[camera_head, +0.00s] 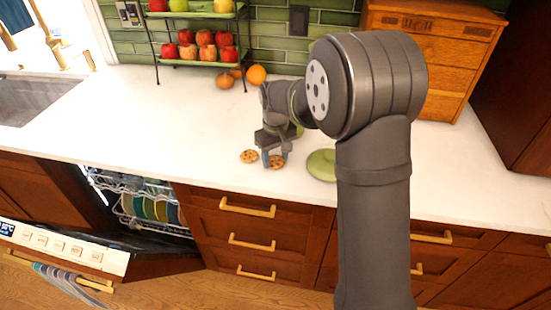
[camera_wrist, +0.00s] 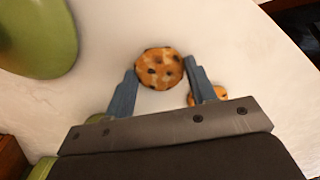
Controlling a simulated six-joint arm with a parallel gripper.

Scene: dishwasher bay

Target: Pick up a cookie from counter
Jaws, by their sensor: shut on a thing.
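A round chocolate-chip cookie (camera_wrist: 160,68) is between the two blue-grey fingers of my gripper (camera_wrist: 160,80) in the wrist view. My gripper is shut on it. In the head view my gripper (camera_head: 274,160) is low over the front of the white counter, with the held cookie (camera_head: 277,162) at its fingertips. I cannot tell whether this cookie is clear of the counter. A second cookie (camera_head: 249,156) lies on the counter just left of the gripper. In the wrist view the second cookie (camera_wrist: 208,95) is partly hidden behind the right finger.
A green round object (camera_head: 321,165) lies right of the gripper, partly behind my arm. A fruit rack (camera_head: 205,62) and loose oranges (camera_head: 256,75) stand at the back. An open dishwasher (camera_head: 140,205) is below left. The counter (camera_head: 150,110) is clear to the left.

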